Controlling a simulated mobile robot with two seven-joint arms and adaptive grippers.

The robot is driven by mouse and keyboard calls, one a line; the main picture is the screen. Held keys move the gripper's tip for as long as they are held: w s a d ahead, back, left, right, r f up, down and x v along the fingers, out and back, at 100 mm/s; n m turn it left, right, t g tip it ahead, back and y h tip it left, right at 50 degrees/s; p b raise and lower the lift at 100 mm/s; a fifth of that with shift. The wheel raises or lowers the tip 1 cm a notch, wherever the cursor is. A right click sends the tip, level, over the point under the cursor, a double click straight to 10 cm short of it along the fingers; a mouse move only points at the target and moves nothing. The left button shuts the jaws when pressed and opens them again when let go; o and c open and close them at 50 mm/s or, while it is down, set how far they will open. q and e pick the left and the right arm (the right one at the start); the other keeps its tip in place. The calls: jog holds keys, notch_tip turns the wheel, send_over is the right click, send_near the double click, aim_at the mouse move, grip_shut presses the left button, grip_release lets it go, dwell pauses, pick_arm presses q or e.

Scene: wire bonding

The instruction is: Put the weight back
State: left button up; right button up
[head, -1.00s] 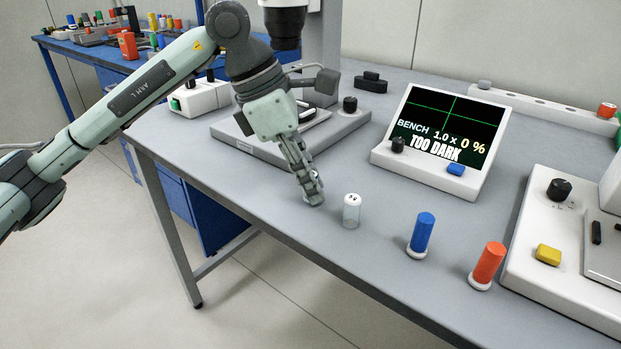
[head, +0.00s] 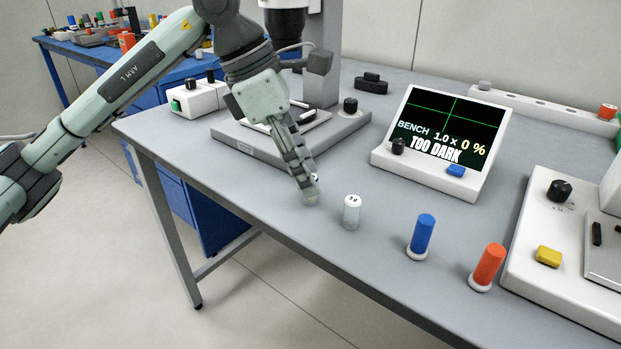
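My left gripper (head: 310,193) points down over the front part of the grey bench, with its fingers seen edge-on. A small pale bit shows at its fingertips; I cannot tell whether it is held or lies behind them. A small cylinder (head: 351,212) with a white top and dark marks stands upright just right of the fingertips, apart from them. I cannot tell whether it is the weight; nothing else in view is clearly a weight. My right gripper is not in view.
A blue cylinder (head: 423,235) and an orange cylinder (head: 488,265) stand on white bases near the front edge. Behind are a microscope-like stand (head: 245,147) and a screen (head: 448,130) reading "TOO DARK". A white machine (head: 540,285) is at right, a long white rack (head: 540,107) at back right.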

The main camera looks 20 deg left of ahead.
pick_arm(q)
jog(key=v, duration=0.9)
jog(key=shift+r, duration=0.2)
jog(key=shift+s+a+f, duration=0.1)
jog(key=shift+s, duration=0.1)
